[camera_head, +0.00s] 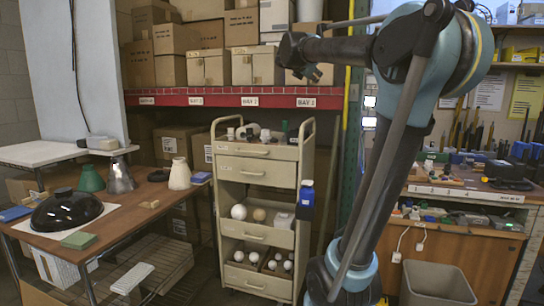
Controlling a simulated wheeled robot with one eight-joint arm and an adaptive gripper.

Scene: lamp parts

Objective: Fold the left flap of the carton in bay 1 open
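A row of small cartons stands on the red-edged rack shelf (230,100). The rightmost shelf label (306,102) appears to read BAY 1, though the print is small. The carton above it (318,79) is partly hidden behind my gripper and arm. I cannot make out its left flap. My gripper (309,76) hangs at the end of the arm in front of that carton's upper part. I cannot tell whether it touches the carton, and its fingers are too small and dark to tell open from shut.
More cartons (208,67) stand to the left on the shelf. A beige drawer cart (258,165) stands below the rack. A wooden table (130,205) with a black lamp shade (66,208) is at the left. A workbench (465,190) and grey bin (437,286) are at the right.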

